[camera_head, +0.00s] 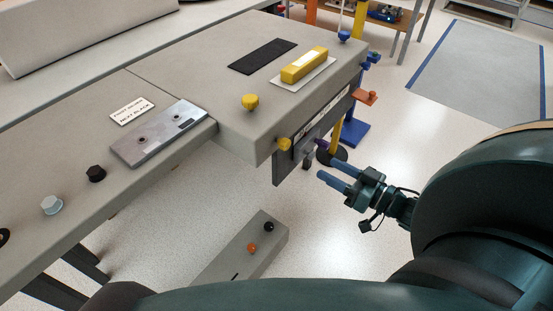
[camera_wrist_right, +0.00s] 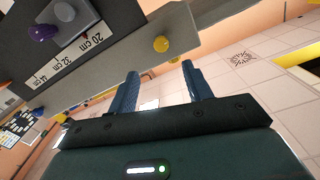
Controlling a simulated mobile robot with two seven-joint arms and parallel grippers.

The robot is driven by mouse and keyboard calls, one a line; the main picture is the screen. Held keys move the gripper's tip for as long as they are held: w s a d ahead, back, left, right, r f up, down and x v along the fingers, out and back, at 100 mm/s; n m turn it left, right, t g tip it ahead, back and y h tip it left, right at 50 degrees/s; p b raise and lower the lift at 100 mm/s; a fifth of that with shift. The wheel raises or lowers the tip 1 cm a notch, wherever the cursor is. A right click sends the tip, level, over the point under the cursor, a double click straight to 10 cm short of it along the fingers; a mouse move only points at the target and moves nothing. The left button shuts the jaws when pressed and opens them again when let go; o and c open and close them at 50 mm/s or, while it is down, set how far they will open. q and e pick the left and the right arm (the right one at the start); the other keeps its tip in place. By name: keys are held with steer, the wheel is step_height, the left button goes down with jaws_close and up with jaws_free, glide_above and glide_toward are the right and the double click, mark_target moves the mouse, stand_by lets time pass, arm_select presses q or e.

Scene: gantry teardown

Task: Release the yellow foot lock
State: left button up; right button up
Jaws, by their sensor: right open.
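A small yellow knob (camera_head: 283,144) sticks out from the front side of the grey bench, at the near end of a dark plate; it may be the foot lock, but I cannot be sure. A yellow knob (camera_wrist_right: 161,44) also shows on a grey bar in the right wrist view, beyond and between the fingertips. My right gripper (camera_head: 326,169) is open and empty, its blue fingers pointing left toward the plate. It also shows in the right wrist view (camera_wrist_right: 161,70), apart from the knob. My left gripper is not in view.
The bench top carries another yellow knob (camera_head: 250,101), a yellow block (camera_head: 304,65) and a metal plate (camera_head: 158,134). An orange handle (camera_head: 366,97) juts from the bench's right end. A purple knob (camera_wrist_right: 43,32) sits near a centimetre scale. A grey box (camera_head: 240,252) stands low below the bench.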

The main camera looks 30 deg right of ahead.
mark_target(288, 146)
steer(key=b+x, duration=0.1)
steer(key=x, duration=1.2)
steer(key=shift+r+b, duration=0.2)
steer(key=shift+b, duration=0.15)
steer(key=shift+c, duration=0.2)
steer(key=c, duration=0.9)
